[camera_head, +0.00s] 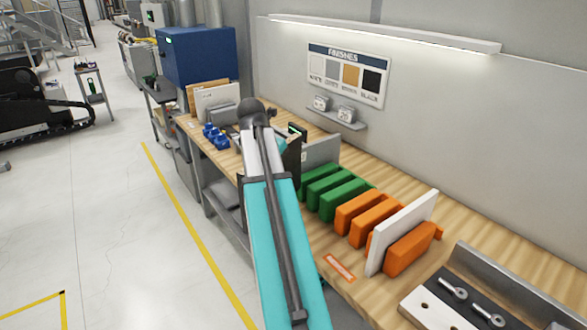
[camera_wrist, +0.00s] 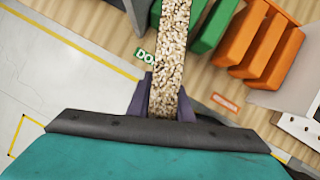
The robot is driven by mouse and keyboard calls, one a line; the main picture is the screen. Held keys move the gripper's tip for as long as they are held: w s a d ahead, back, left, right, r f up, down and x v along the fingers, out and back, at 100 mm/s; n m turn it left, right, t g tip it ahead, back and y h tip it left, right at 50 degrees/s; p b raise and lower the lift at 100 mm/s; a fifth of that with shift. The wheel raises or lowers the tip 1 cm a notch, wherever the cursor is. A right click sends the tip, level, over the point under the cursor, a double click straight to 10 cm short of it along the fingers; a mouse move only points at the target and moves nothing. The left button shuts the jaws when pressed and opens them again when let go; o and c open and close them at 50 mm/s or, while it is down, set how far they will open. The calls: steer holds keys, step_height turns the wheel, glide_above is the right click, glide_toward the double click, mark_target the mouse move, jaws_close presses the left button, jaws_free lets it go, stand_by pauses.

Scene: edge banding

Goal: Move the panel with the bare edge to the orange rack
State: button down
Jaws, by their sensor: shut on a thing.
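My gripper (camera_wrist: 165,102) is shut on a panel (camera_wrist: 174,50) with a bare, speckled chipboard edge, seen edge-on in the wrist view. In the head view a pale grey panel face (camera_head: 321,152), likely the same panel, shows beside my arm, at the far end of the green rack (camera_head: 338,195). Green blocks (camera_wrist: 217,22) lie on both sides of the held panel in the wrist view; I cannot tell whether it sits in a slot or above it. The orange rack (camera_head: 367,218) stands nearer on the bench and also shows in the wrist view (camera_wrist: 262,42).
A white panel (camera_head: 402,232) stands in the near end of the orange rack. A metal fixture (camera_head: 470,300) is at the bench's near right. A blue box (camera_head: 198,55) and blue parts (camera_head: 214,135) are farther back. A back wall borders the wooden bench (camera_head: 440,200).

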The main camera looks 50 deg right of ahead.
steer(key=w+a+f+m+g+b, duration=0.1)
steer(key=a+f, duration=0.5)
steer(key=a, duration=0.9)
steer(key=w+a+f+m+g+b, duration=0.1)
steer(key=w+a+f+m+b, duration=0.3)
steer(key=a, duration=1.1)
steer(key=w+a+f+m+g+b, duration=0.1)
steer(key=w+a+f, duration=0.7)
steer(key=a, duration=0.8)
steer(key=m+b, duration=0.1)
steer(key=m, duration=0.1)
steer(key=shift+w+m+y+b, duration=0.2)
steer(key=shift+m+y+b, duration=0.1)
